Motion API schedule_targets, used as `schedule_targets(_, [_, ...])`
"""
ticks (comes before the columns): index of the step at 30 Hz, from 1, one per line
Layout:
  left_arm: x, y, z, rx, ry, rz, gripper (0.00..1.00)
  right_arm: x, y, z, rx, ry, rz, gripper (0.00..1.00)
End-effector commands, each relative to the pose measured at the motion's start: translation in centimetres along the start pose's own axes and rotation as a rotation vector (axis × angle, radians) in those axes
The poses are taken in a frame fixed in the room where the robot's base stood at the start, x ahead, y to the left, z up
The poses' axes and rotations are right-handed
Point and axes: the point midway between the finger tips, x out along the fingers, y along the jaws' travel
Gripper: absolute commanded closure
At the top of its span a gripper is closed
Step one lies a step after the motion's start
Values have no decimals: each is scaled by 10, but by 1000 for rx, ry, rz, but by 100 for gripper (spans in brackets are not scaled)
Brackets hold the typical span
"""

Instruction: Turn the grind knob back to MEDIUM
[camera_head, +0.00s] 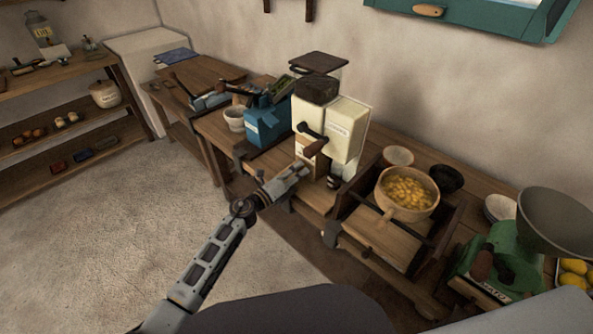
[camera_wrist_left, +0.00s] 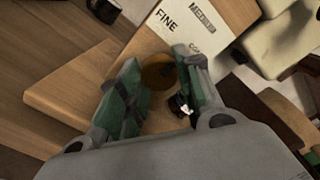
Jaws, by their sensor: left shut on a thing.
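The cream coffee grinder (camera_head: 346,118) stands on the wooden bench, with a dark crank and wooden handle on its front. My left gripper (camera_head: 303,169) is at the front of the grinder, low, just below the crank handle. In the left wrist view a white label plate (camera_wrist_left: 192,22) reads FINE, MEDIUM and the start of a third word. The brown round grind knob (camera_wrist_left: 158,77) lies between the fingers of my left gripper (camera_wrist_left: 158,84), which is shut on it. The fingers partly cover the knob, and I cannot tell which word it points to. My right gripper is not in view.
A blue grinder (camera_head: 268,126) stands left of the cream one. Open floor lies at the left.

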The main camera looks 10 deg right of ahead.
Motion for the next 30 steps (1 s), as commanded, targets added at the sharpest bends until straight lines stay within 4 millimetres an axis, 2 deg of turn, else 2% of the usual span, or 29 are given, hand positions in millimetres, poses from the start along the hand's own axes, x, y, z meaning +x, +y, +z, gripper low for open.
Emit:
schedule_targets(16, [0,1,0,-32,0,2,90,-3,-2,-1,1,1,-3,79])
schedule_targets(17, [0,1,0,-32,0,2,65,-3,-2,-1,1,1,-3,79])
schedule_targets(21, [0,1,0,-32,0,1,47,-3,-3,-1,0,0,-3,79])
schedule_targets(22, [0,1,0,-32,0,1,44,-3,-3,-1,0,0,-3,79])
schedule_targets(30, [0,0,0,-32,0,0,44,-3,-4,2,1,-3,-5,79])
